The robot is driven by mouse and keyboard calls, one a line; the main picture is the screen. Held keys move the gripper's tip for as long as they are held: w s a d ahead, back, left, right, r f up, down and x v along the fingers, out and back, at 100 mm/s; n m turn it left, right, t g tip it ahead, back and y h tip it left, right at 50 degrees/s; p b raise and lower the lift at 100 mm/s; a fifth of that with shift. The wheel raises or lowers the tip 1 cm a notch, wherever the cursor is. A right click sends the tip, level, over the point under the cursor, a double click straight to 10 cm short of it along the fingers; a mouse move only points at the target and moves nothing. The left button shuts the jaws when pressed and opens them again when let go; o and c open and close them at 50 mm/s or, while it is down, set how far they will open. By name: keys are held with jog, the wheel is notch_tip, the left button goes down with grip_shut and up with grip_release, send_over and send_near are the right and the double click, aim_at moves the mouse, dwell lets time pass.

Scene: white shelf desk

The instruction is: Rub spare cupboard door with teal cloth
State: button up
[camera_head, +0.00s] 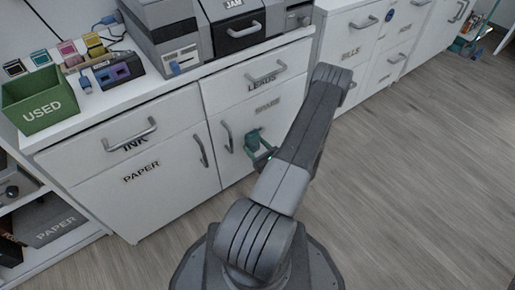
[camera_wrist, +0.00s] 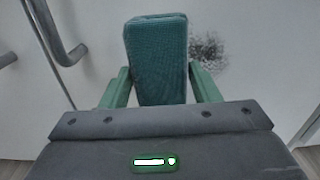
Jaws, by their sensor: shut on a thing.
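The spare cupboard door (camera_head: 283,125) is white and shut, below the LEADS drawer, with SPARE lettered near its top. It fills the background of the wrist view (camera_wrist: 255,85). A dark speckled smudge (camera_wrist: 208,50) is on it, just right of the cloth. The folded teal cloth (camera_wrist: 157,55) stands between the green fingers of my gripper (camera_wrist: 158,85), which is shut on it. In the head view my gripper (camera_head: 257,143) is in front of the door's left part, near its handle. I cannot tell whether the cloth touches the door.
The door's bar handle (camera_wrist: 62,35) is left of the cloth. The PAPER door (camera_head: 150,185) and INK drawer (camera_head: 125,130) lie to the left. A green USED bin (camera_head: 40,105) sits on the desk top. The floor (camera_head: 420,190) at right is clear.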

aim_at(260, 140)
jog(key=shift+b+x, duration=0.3)
jog(key=shift+x, duration=0.7)
dwell(0.5)
jog(key=shift+w+d+b, duration=0.35)
jog(key=shift+w+d, duration=0.1)
jog(key=shift+d, duration=0.25)
jog(key=shift+w+d+b, duration=0.35)
jog(key=shift+w+d, duration=0.1)
jog(key=shift+d, duration=0.25)
jog(key=shift+w+d+b, duration=0.75)
jog(key=shift+w+d, duration=0.4)
jog(key=shift+d, duration=0.15)
jog(key=shift+w+d+b, duration=0.4)
jog(key=shift+d, duration=0.3)
jog(key=shift+w+d+b, duration=0.35)
jog(key=shift+w+d, duration=0.1)
jog(key=shift+d, duration=0.2)
jog(key=shift+w, duration=0.1)
jog(key=shift+a, duration=0.1)
